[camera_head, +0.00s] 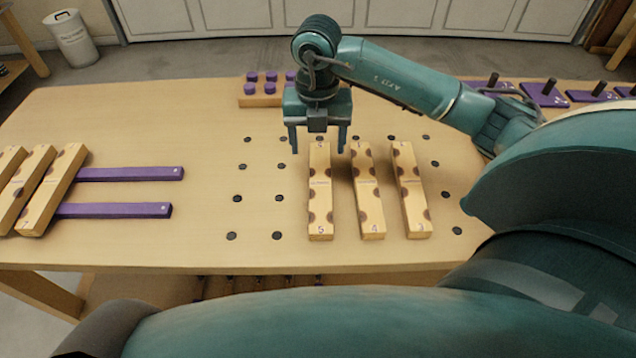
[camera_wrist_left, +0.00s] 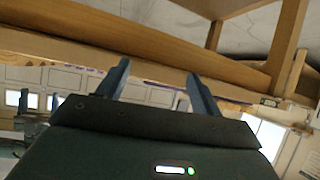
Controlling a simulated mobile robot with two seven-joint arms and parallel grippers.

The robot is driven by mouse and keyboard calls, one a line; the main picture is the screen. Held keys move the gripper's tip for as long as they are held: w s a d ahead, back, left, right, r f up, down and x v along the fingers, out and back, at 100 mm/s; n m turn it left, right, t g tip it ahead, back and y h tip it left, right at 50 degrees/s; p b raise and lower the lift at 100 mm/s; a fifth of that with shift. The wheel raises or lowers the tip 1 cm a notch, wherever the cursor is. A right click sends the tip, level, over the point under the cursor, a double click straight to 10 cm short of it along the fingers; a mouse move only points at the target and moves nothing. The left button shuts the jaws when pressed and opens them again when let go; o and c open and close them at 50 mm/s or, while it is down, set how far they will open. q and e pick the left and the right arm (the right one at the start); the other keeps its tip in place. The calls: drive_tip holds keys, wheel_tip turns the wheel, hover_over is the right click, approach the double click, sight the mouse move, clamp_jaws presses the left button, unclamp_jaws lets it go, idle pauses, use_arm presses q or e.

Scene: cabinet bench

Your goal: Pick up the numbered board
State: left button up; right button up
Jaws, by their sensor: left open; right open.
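Three yellow numbered boards lie side by side on the bench in the head view: one marked 5 (camera_head: 320,196), one that seems marked 4 (camera_head: 369,196) and one on the right whose number I cannot read for sure (camera_head: 411,196). More such boards (camera_head: 50,190) rest on purple bars at the left. My right gripper (camera_head: 319,148) is open, pointing down over the far end of the board marked 5, its fingers on either side of that end. I cannot tell whether it touches the board. My left gripper (camera_wrist_left: 158,85) is open and empty in the left wrist view, low beside wooden bench parts.
The bench top (camera_head: 130,120) has several dark holes around the boards. Two purple bars (camera_head: 125,174) lie at the left. A block with purple pegs (camera_head: 262,100) stands behind my right gripper. Purple plates with dark posts (camera_head: 545,95) stand at the back right. The bench between bars and boards is clear.

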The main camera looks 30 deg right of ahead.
hover_over(320, 180)
drive_tip(key=f, duration=0.5)
drive_tip(key=shift+w+a+f, duration=0.1)
drive_tip(key=shift+a+f, duration=0.05)
drive_tip(key=shift+a, duration=0.1)
drive_tip(key=shift+s+d+f+p, duration=0.15)
drive_tip(key=shift+f+p, duration=0.1)
drive_tip(key=shift+f, duration=1.15)
drive_tip(key=shift+s+d+f+p, duration=0.1)
drive_tip(key=shift+f+p, duration=0.15)
drive_tip(key=shift+f, duration=1.1)
drive_tip(key=shift+r, duration=0.1)
drive_tip(key=c, duration=1.2)
drive_tip(key=shift+o, duration=0.2)
